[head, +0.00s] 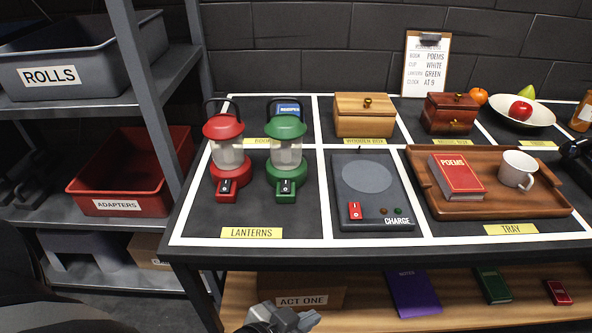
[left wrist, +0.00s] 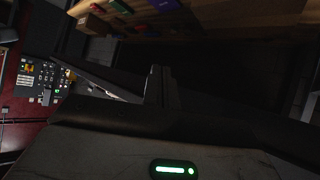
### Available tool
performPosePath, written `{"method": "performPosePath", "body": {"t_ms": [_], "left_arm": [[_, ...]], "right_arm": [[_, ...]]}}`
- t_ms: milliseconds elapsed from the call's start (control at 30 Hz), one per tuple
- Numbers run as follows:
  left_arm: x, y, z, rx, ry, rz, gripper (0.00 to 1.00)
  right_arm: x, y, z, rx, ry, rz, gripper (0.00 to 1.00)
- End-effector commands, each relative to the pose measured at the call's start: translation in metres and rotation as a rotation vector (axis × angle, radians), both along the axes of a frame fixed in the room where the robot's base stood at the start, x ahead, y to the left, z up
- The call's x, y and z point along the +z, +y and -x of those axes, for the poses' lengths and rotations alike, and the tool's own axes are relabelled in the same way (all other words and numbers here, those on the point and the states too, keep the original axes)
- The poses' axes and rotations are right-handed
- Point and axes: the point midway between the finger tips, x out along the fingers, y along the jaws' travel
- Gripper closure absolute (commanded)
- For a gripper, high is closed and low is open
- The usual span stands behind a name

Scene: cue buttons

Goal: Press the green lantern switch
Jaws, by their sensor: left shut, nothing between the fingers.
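The green lantern (head: 287,150) stands upright in the lanterns section of the table, to the right of the red lantern (head: 225,150). Its green switch (head: 286,190) with a black rocker is on the base's front, facing me. The red lantern has a similar red switch (head: 226,190). My left gripper (head: 280,318) is low at the bottom of the head view, in front of and below the table edge, well apart from the lanterns. It is shut and empty. Its dark fingers show in the left wrist view (left wrist: 161,86), where no lantern can be made out.
A charge pad (head: 363,180) with a red switch lies right of the lanterns. The wooden tray (head: 555,208) holds a red book and a white mug. A box (head: 300,299) and books lie on the lower shelf. A rack with bins (head: 118,180) stands left.

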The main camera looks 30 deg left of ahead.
Motion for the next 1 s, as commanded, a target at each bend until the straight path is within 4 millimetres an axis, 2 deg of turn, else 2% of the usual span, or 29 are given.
{"method": "performPosePath", "body": {"t_ms": [33,133,200,267,400,467,567,733,900,1000], "left_arm": [[-0.001,0.0,0.002,-0.001,0.009,-0.001,1.0],[0.009,0.001,-0.005,-0.003,0.036,0.002,1.0],[0.023,0.003,-0.015,-0.002,0.084,0.006,1.0],[0.04,0.005,-0.025,0.003,0.146,0.008,1.0],[0.096,0.02,-0.044,0.045,0.352,-0.016,1.0],[0.123,0.031,-0.047,0.081,0.446,-0.043,1.0],[0.14,0.047,-0.084,0.174,0.522,-0.03,1.0],[0.201,0.09,-0.129,0.415,0.612,-0.024,1.0],[0.254,0.128,-0.149,0.631,0.644,-0.012,1.0],[0.27,0.14,-0.152,0.704,0.652,-0.005,1.0]], "right_arm": [[0.001,0.0,0.0,0.0,-0.001,0.0,0.44],[0.009,0.0,0.0,0.0,-0.002,0.002,0.16],[0.019,-0.001,0.0,0.0,-0.002,0.007,0.0],[0.025,-0.002,0.0,0.0,0.004,0.016,0.0],[0.036,-0.01,0.003,-0.007,0.028,0.053,0.0],[0.043,-0.013,0.004,-0.007,0.035,0.066,0.0],[0.035,-0.013,0.005,-0.008,0.038,0.071,0.0],[0.04,-0.015,0.006,-0.008,0.044,0.082,0.0],[0.04,-0.016,0.008,-0.007,0.049,0.088,0.0],[0.04,-0.017,0.008,-0.008,0.05,0.09,0.0]]}}
